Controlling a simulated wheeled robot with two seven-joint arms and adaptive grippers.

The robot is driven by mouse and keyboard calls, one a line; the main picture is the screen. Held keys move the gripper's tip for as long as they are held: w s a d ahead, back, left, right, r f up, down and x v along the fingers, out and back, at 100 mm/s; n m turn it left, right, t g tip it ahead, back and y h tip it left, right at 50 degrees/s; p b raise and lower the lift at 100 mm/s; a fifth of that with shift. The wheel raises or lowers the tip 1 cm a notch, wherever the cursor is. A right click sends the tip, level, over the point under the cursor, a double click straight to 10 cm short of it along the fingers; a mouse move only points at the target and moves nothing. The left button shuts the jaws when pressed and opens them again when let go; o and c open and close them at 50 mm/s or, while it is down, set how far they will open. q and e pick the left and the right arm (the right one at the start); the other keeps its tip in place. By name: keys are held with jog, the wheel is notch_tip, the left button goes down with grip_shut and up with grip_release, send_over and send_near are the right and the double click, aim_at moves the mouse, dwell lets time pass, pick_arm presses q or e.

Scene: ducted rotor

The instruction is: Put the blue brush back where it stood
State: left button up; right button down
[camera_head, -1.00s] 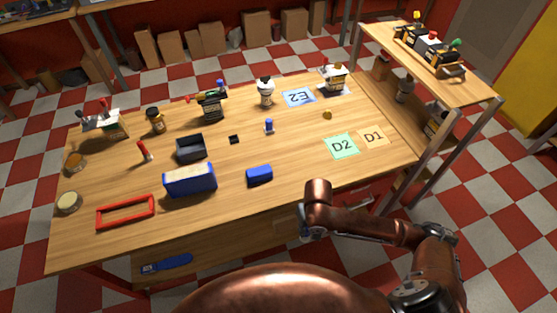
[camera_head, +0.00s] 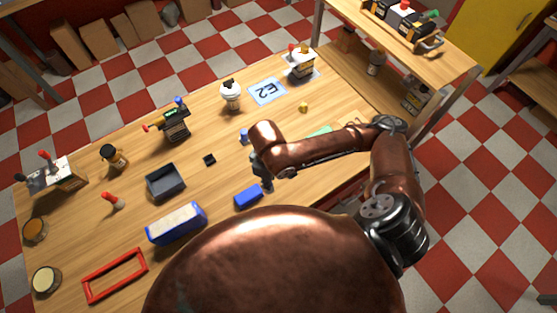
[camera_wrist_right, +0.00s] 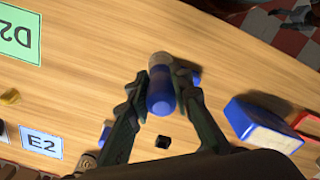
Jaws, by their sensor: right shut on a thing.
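The blue brush (camera_wrist_right: 161,92) shows in the right wrist view as a blue rounded cylinder with a pale grey end. My right gripper (camera_wrist_right: 163,97) is shut on it, one finger on each side. In the head view my right gripper (camera_head: 263,180) hangs over the table (camera_head: 215,180) beside the blue block (camera_head: 248,196), and the arm hides most of what it holds. I cannot tell its exact height above the wood.
A small blue-topped item (camera_head: 244,135) stands just beyond my right wrist. A black cube (camera_head: 209,159), a dark tray (camera_head: 165,182), a blue box (camera_head: 176,223) and a red frame (camera_head: 115,276) lie to the left. The E2 card (camera_head: 267,91) is bare.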

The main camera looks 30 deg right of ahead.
jog(key=w+d+f, duration=0.2)
jog(key=d+f, duration=0.1)
jog(key=f, duration=0.1)
jog(key=w+d+f+b, duration=0.1)
jog(key=w+d+f, duration=0.2)
jog(key=d+f, duration=0.1)
jog(key=w+d+f+b, duration=0.1)
jog(key=w+d+f, duration=0.2)
jog(key=d+f, duration=0.1)
jog(key=shift+f, duration=0.45)
pick_arm(q)
jog(key=s+f, duration=0.2)
jog(key=shift+s+f, duration=0.15)
jog(key=shift+s, duration=0.2)
pick_arm(e)
jog(key=shift+s, duration=0.1)
jog(key=shift+a, duration=0.1)
jog(key=c, duration=2.1)
grip_release()
pick_arm(q)
jog(key=shift+w, duration=0.3)
pick_arm(e)
jog(key=o, duration=0.4)
jog(key=shift+c, duration=0.2)
